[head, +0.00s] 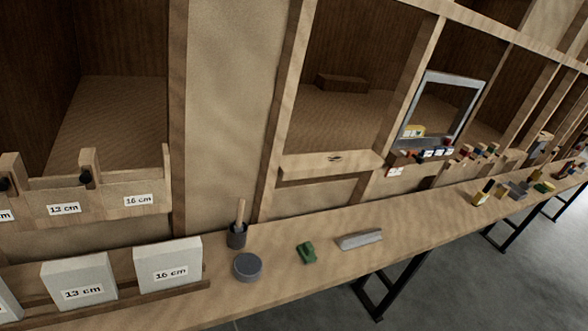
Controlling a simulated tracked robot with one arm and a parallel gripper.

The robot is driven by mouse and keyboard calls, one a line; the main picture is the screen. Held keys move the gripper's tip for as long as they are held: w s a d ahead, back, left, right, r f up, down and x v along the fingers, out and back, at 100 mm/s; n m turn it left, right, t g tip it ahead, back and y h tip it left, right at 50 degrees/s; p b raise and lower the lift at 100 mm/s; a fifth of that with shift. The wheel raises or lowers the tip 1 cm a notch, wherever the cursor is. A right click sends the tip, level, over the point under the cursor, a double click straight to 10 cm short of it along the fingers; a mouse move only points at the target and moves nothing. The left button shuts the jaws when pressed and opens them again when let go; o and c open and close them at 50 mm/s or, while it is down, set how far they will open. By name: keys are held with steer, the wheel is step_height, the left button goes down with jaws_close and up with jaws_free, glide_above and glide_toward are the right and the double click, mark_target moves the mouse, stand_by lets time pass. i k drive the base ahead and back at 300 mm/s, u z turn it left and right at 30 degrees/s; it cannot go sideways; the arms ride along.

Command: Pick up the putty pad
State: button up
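No object here is marked as the putty pad, and I cannot tell for sure which one it is. A small green lump (306,253) lies on the long wooden bench. To its left sits a round grey disc or tin (248,266) with a flat top. To its right lies a light grey bar (360,239), lying lengthwise near the bench's front edge. These three stand apart from each other. My gripper is not in view, so its opening and anything in it cannot be seen.
A dark pot with a wooden handle (238,236) stands behind the disc. White blocks labelled 13 cm (81,279) and 16 cm (168,264) stand in a rack at left. A metal frame (440,108) leans on the shelves behind. Several small items crowd the bench's far right.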

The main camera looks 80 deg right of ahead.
mark_target(306, 251)
steer(key=z, duration=0.65)
steer(key=i, duration=1.1)
steer(key=z, duration=0.8)
steer(key=k, duration=0.8)
steer(key=z, duration=0.2)
steer(key=i, duration=0.85)
steer(key=u, duration=0.1)
